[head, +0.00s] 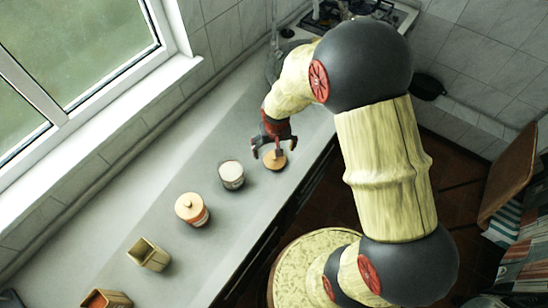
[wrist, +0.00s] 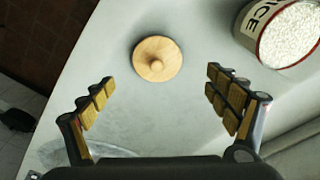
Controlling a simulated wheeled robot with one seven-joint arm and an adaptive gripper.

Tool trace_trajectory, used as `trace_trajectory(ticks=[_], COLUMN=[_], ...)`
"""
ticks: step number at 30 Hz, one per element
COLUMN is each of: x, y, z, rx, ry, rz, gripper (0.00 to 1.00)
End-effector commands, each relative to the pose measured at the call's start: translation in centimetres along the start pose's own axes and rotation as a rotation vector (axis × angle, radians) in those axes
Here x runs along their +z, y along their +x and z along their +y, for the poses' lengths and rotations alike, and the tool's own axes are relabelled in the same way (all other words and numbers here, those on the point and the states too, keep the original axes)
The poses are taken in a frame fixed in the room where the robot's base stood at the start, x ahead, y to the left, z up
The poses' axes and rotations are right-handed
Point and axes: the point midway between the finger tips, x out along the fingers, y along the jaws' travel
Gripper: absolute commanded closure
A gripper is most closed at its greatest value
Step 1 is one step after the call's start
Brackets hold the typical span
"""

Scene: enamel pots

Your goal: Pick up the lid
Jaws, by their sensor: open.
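The lid (wrist: 157,58) is a round, light wooden disc with a small knob on top. It lies flat on the grey countertop and shows in the wrist view between and beyond my two fingers. My gripper (wrist: 157,100) is open and empty, with a finger on either side of the picture. In the head view the lid (head: 274,161) is partly hidden by my gripper (head: 272,152), which is just above it or close to it; the exact gap is hard to tell.
An open pot marked "RICE" (wrist: 285,35), filled with white grains, stands near the lid; the head view shows this pot (head: 231,175) too. A lidded pot (head: 192,209), a square pot (head: 149,254) and another container (head: 106,299) line the counter. The window wall bounds the left.

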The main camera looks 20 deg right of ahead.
Motion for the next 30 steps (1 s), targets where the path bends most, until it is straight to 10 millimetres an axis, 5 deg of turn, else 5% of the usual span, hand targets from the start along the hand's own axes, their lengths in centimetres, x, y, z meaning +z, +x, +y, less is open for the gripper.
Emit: trace_trajectory(ticks=[18, 30], x=[0.1, 0.0], y=[6.8, 7.2], z=[0.4, 0.4], rx=[0.001, 0.001], ry=[-0.001, 0.000], rz=[-0.004, -0.002], gripper=[0.12, 0.19])
